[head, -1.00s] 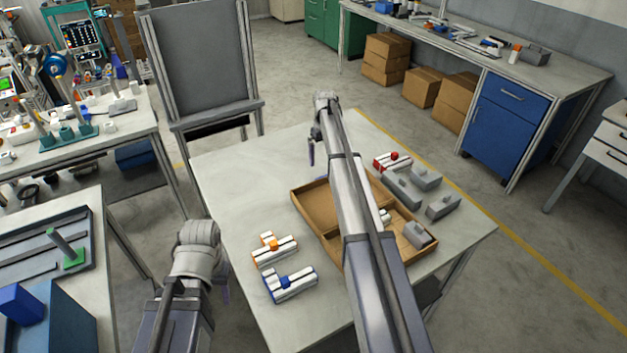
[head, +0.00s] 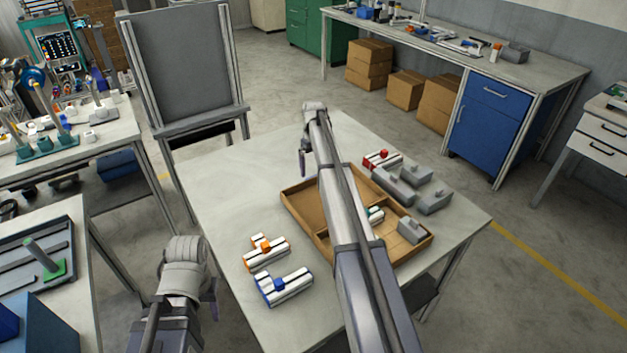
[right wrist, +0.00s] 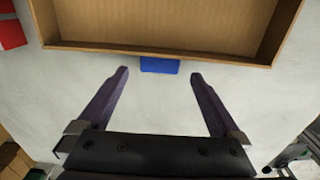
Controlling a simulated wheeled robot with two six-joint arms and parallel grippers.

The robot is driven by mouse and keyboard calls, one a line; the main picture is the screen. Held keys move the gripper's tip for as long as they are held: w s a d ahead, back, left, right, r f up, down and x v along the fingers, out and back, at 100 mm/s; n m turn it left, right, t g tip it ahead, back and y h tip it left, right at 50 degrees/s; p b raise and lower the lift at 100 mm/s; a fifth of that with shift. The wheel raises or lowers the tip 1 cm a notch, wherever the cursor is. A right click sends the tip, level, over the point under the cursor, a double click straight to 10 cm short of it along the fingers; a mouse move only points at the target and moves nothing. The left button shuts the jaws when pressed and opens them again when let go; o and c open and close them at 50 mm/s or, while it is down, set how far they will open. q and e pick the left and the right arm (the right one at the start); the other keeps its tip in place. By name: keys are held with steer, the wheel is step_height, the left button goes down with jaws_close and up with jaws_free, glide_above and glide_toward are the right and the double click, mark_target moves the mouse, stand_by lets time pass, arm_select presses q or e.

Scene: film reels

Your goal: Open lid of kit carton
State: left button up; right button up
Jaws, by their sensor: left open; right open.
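The kit carton (head: 296,222) is a shallow brown box with dividers on the white table. Its top shows open in the head view, and I cannot make out a separate lid panel. My right arm crosses over it and hides part. In the right wrist view the carton wall (right wrist: 100,46) runs across the top, with a blue tab (right wrist: 160,65) at its base. My right gripper (right wrist: 160,73) is open and empty, its fingertips just short of the tab, one on each side. The right gripper (head: 303,163) hangs by the carton's far left corner. My left gripper (head: 214,293) is open beside the table.
Orange-marked (head: 266,254) and blue-marked (head: 285,286) white parts lie left of the carton. A red-marked part (head: 382,160) and several grey blocks (head: 434,201) lie to its right. A grey block (head: 411,229) sits inside the carton. The table's far left is clear.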

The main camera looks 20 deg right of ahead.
step_height(320, 180, down, 4)
steer(key=b, duration=0.2)
steer(key=shift+r+b, duration=0.15)
steer(key=shift+b, duration=0.2)
jaws_close()
stand_by(0.5)
